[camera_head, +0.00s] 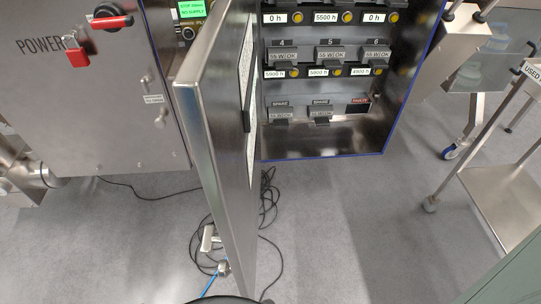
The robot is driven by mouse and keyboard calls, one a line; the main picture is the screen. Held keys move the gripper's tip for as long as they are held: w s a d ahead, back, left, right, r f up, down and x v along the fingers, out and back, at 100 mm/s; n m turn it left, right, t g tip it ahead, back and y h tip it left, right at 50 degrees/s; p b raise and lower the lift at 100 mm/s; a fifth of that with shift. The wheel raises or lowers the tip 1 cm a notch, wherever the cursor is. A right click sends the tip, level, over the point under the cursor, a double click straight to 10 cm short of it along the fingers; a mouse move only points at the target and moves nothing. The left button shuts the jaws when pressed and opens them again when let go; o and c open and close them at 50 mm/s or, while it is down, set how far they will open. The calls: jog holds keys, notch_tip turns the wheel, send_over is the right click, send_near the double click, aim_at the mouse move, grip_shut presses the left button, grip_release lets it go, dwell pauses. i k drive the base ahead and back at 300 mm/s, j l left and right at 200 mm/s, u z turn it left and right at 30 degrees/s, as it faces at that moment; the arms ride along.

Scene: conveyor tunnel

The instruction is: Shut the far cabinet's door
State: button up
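A steel cabinet (318,148) with a blue edge stands open at upper centre. Its steel door (215,150) swings out from the cabinet's left side toward me, seen nearly edge-on. White label sheets and a dark strip are on the door's inner face. My gripper is not in view.
A steel POWER cabinet (90,120) with a red switch stands at left. Black cables (268,205) lie on the floor around the door's lower part. Wheeled steel carts (505,190) stand at right. Grey floor (350,240) is clear between the door and the carts.

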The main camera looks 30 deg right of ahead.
aim_at(205, 87)
jog(key=i+j+z, duration=0.1)
jog(key=j+z, duration=0.95)
jog(key=k+j+z, duration=0.2)
jog(key=k, duration=0.35)
jog(key=j+z, duration=0.1)
jog(key=j, duration=0.5)
jog(key=k+j, duration=0.15)
jog(key=j, duration=0.5)
jog(key=z, duration=0.05)
